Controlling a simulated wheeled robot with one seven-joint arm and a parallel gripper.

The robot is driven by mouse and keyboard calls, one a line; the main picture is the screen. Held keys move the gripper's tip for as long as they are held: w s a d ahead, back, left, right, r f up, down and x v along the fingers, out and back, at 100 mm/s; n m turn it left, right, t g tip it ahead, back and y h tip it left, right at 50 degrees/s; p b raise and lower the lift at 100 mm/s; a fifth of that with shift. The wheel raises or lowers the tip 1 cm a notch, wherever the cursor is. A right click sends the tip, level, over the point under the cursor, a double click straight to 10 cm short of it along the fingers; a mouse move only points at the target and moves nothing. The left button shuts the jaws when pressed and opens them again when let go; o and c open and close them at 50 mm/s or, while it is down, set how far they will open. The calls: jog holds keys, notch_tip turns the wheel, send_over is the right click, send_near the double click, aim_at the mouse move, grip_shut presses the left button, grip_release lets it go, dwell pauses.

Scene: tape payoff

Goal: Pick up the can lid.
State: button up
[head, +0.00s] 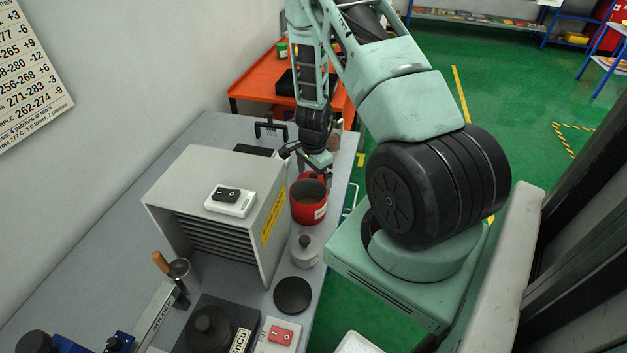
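A small grey can (304,257) stands near the table's right edge, with a knobbed lid (305,242) on top. A flat black disc (293,295) lies just in front of it; I cannot tell whether it is a lid. My gripper (322,171) points down over the far right part of the table, behind a red mug-like container (308,212). It is apart from the grey can. Its fingers are small and partly hidden, so I cannot tell whether they are open or hold anything.
A grey louvred box (215,220) with a white switch unit (231,201) stands left of the cans. A black knobbed piece (208,333) and a red-switch box (281,335) are at the front. An orange table (262,78) stands behind. Green floor lies right.

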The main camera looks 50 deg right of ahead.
jog(key=c, duration=0.7)
